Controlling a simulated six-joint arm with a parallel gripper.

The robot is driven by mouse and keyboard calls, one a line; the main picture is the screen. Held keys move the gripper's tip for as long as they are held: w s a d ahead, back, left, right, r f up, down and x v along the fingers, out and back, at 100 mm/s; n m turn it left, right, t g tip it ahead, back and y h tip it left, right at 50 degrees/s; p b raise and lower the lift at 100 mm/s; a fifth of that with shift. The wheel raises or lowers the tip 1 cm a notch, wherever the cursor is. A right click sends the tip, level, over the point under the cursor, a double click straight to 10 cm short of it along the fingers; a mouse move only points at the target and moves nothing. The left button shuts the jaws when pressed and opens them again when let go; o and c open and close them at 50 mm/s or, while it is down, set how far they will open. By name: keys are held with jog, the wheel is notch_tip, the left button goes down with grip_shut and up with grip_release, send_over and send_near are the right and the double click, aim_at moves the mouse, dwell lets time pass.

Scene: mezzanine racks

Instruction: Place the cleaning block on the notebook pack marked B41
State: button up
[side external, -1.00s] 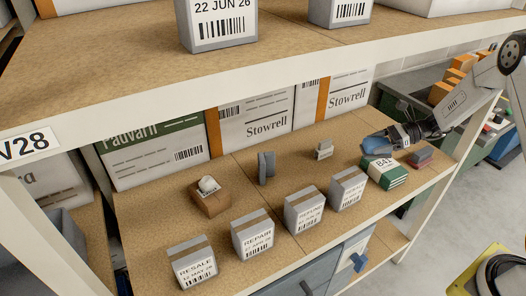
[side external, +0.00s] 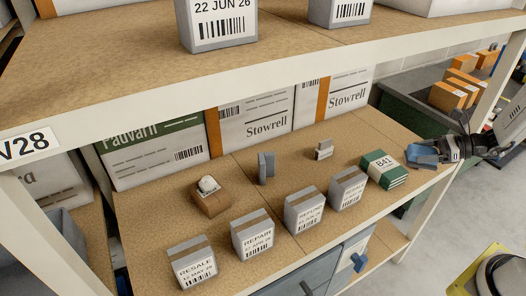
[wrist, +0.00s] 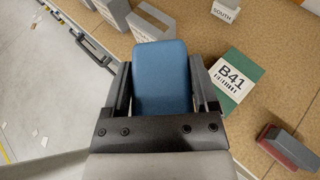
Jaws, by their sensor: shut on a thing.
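The cleaning block (wrist: 162,78) is a rounded blue block between the two fingers of my gripper (wrist: 163,92) in the wrist view. In the side view my gripper (side external: 436,152) holds the block (side external: 420,155) near the right end of the shelf. My gripper is shut on it. The notebook pack marked B41 (side external: 384,170) is green with a white label and lies on the shelf, left of the block in the side view. In the wrist view the pack (wrist: 234,78) lies to the right of the block, apart from it in the picture, with its top bare.
A red and grey block (wrist: 288,147) lies near the pack in the wrist view. Labelled boxes, including REPAIR (side external: 252,236), line the shelf front. A brown box (side external: 211,198) with a white thing on it, a grey block (side external: 266,168) and a small sign (side external: 323,150) stand behind.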

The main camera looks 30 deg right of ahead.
jog(key=w+d+f, duration=0.4)
jog(key=w, duration=0.4)
send_over(385, 163)
jog(key=s, duration=0.2)
jog(key=f, duration=0.4)
jog(key=shift+w+a+f, duration=0.15)
jog(key=shift+w+a, duration=0.1)
jog(key=shift+a, duration=0.1)
jog(key=shift+w+d+f, duration=0.2)
jog(key=shift+w+f, duration=0.2)
jog(key=shift+f, duration=0.05)
jog(key=shift+w+f, duration=0.1)
jog(key=shift+f, duration=0.05)
jog(key=shift+w+f, duration=0.1)
jog(key=shift+f, duration=0.1)
jog(key=shift+d+f, duration=0.1)
jog(key=shift+f, duration=1.4)
jog(key=shift+f, duration=0.1)
jog(key=o, duration=1.1)
jog(key=shift+o, duration=0.2)
